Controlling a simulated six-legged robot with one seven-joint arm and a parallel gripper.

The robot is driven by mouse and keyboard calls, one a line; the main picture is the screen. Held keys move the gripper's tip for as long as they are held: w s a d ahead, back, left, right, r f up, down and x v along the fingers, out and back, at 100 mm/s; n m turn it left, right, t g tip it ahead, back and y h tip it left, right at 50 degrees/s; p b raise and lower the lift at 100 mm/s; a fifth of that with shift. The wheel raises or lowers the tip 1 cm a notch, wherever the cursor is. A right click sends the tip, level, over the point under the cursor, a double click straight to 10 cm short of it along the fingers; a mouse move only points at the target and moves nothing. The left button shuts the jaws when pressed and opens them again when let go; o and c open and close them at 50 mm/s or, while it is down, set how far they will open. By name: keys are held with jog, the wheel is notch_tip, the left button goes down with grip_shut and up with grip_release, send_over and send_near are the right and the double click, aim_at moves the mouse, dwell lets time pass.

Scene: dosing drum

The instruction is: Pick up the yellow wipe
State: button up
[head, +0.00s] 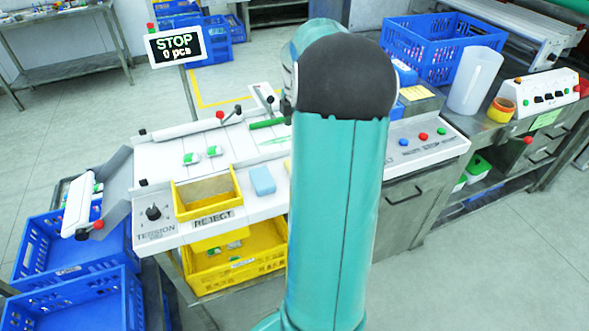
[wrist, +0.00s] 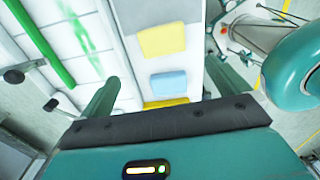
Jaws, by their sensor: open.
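The yellow wipe (wrist: 163,40) lies flat on the white machine top in the wrist view, beyond a blue wipe or block (wrist: 168,83). In the head view only a sliver of the yellow wipe (head: 287,166) shows at the left edge of my arm, right of the blue piece (head: 262,181). My gripper (wrist: 162,71) is open and empty, its two fingers spread to either side of the yellow and blue pieces in the picture. Its height above them is hard to tell. In the head view my arm hides the gripper.
A yellow reject bin (head: 205,207) stands left of the blue piece. A green bar (head: 267,123) and white rollers lie behind on the machine. Right of my arm is a button panel (head: 424,140). A STOP sign (head: 175,46) stands at the back left.

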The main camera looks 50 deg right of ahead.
notch_tip(320, 180, down, 8)
jog(key=shift+a+r, duration=0.1)
jog(key=shift+r, duration=0.05)
notch_tip(320, 180, down, 5)
jog(key=shift+s+a, duration=0.1)
jog(key=shift+a, duration=0.05)
jog(key=shift+c, duration=0.4)
jog(key=c, duration=0.7)
